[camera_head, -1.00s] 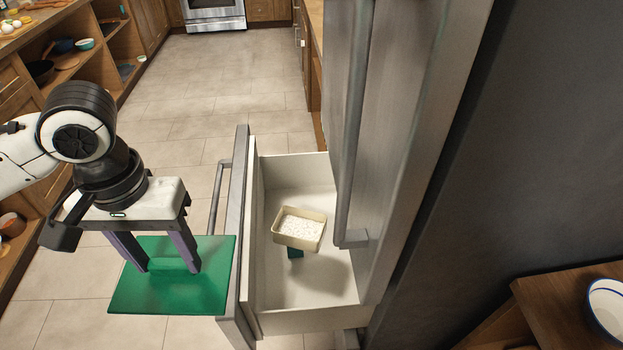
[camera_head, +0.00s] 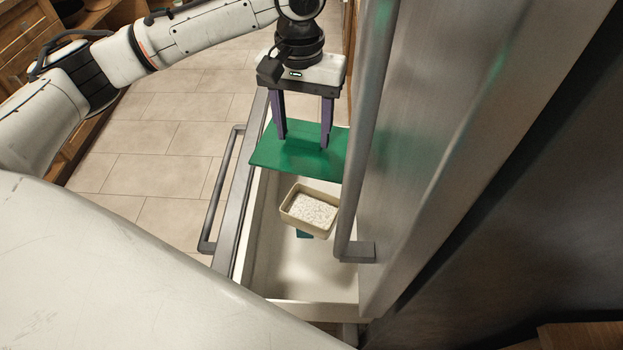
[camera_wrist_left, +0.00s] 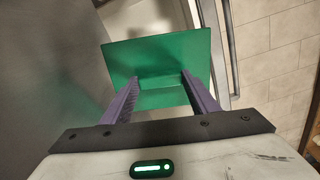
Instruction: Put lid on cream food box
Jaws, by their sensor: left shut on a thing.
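My left gripper (camera_head: 303,142) is shut on a flat green lid (camera_head: 280,160) and holds it in the air, roughly level, over the back part of the open drawer. The left wrist view also shows the lid (camera_wrist_left: 160,55) between the two purple fingers. The cream food box (camera_head: 295,218) sits in the drawer, open at the top, with white speckled contents. In the head view the box shows just below the lid's near edge, uncovered and apart from it. My right gripper is not in view.
The white drawer (camera_head: 275,275) is pulled out, its bar handle (camera_head: 220,185) to the left. A grey door with a long handle (camera_head: 365,130) stands close right of the lid. A small teal thing (camera_head: 304,234) shows under the box. Tiled floor (camera_head: 150,170) lies left.

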